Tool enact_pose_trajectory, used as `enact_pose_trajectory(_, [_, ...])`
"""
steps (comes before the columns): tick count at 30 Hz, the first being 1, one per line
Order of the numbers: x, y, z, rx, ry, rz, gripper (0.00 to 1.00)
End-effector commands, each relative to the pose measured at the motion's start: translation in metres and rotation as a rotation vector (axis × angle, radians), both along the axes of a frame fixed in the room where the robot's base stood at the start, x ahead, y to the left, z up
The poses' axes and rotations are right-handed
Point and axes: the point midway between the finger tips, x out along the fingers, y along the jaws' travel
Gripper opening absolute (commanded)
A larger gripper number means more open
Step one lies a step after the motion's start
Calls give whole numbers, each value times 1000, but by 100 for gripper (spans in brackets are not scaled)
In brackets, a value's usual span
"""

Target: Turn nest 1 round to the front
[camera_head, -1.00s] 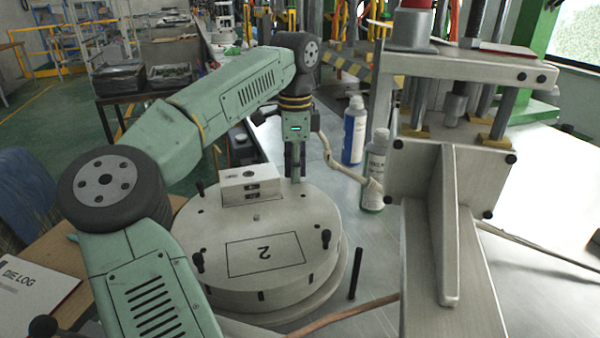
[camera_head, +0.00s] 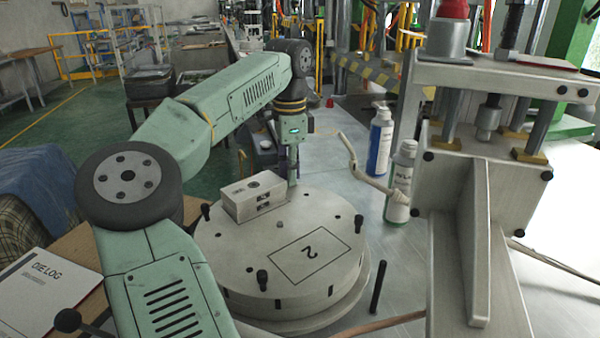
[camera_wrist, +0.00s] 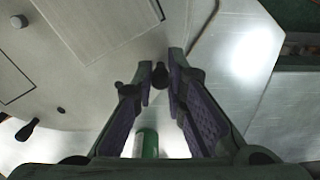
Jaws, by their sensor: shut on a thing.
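The round pale turntable (camera_head: 240,262) stands on the bench. Its outlined panel marked 2 (camera_head: 309,256) is at the front right, with the numeral tilted. A light metal block (camera_head: 253,195) sits on the back left of the disc. No nest 1 mark is readable. Black knobs stand around the rim, including one at the front (camera_head: 262,280) and one at the right (camera_head: 358,222). My gripper (camera_head: 292,180) points down at the back rim. In the wrist view, my fingers (camera_wrist: 160,80) are shut on a black rim knob (camera_wrist: 160,74).
A blue-labelled bottle (camera_head: 380,142) and a green-labelled bottle (camera_head: 400,182) stand right of the turntable. A black upright pin (camera_head: 377,287) is near its front right. The press (camera_head: 490,180) fills the right. A die log (camera_head: 45,295) lies at the left.

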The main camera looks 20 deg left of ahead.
Motion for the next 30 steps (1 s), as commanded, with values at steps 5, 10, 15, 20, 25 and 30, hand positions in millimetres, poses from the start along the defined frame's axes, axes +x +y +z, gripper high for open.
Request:
enact_pose_trajectory(5, [-2,14,2,3,-8,66,0])
enact_pose_trajectory(10, [-6,25,2,3,-8,138,0])
enact_pose_trajectory(15, [-11,35,2,4,-7,135,0])
enact_pose_trajectory(20, [-16,43,2,4,-7,136,0])
enact_pose_trajectory(25, [-19,49,2,4,-7,133,0])
enact_pose_trajectory(30, [-22,53,2,4,-7,134,0])
